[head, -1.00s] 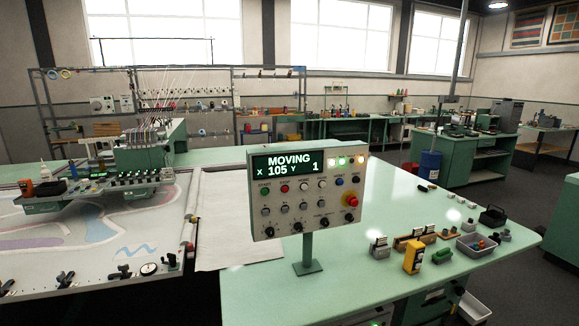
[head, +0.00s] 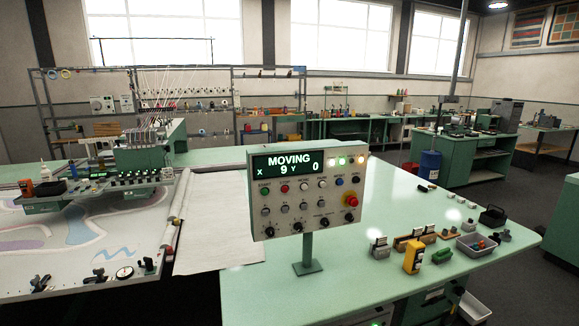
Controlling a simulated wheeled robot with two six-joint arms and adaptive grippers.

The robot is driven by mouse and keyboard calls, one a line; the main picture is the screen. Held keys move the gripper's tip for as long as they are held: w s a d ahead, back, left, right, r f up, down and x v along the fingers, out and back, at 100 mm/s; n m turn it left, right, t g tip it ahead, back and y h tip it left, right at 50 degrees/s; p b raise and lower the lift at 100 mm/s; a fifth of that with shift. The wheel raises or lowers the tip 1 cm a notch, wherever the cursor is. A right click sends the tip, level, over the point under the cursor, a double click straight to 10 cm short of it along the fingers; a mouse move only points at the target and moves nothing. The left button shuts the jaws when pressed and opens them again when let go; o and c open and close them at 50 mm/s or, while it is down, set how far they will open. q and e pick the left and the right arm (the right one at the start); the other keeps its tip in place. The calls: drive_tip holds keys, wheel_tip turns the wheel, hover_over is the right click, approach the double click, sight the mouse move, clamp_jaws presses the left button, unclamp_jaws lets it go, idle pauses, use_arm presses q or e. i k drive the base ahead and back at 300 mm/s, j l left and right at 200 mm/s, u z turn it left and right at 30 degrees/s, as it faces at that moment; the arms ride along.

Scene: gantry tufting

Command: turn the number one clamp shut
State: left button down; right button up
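Black clamps sit along the front edge of the pale tufting frame at the lower left, among them a left clamp (head: 40,284) and a middle clamp (head: 99,276). Another dark fitting (head: 149,265) is near the frame's front right corner. I cannot read any number on them, and they are too small to tell open from shut. A round dial gauge (head: 124,273) is between the middle clamp and the corner. The control panel (head: 307,195) reads MOVING, X 9, Y 0. Neither of my grippers is in view.
The tufting head (head: 140,160) stands over the frame's (head: 150,225) back part. White cloth (head: 222,235) hangs beside the frame. The green table (head: 330,290) holds a yellow device (head: 413,257), a grey tray (head: 477,245) and small blocks toward its right; its front middle is clear.

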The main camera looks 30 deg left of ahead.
sight(100, 271)
drive_tip(key=u, duration=2.45)
drive_tip(key=i+j+u, duration=0.15)
drive_tip(key=i+u, duration=0.65)
drive_tip(key=i, duration=0.25)
drive_tip(key=l, duration=0.05)
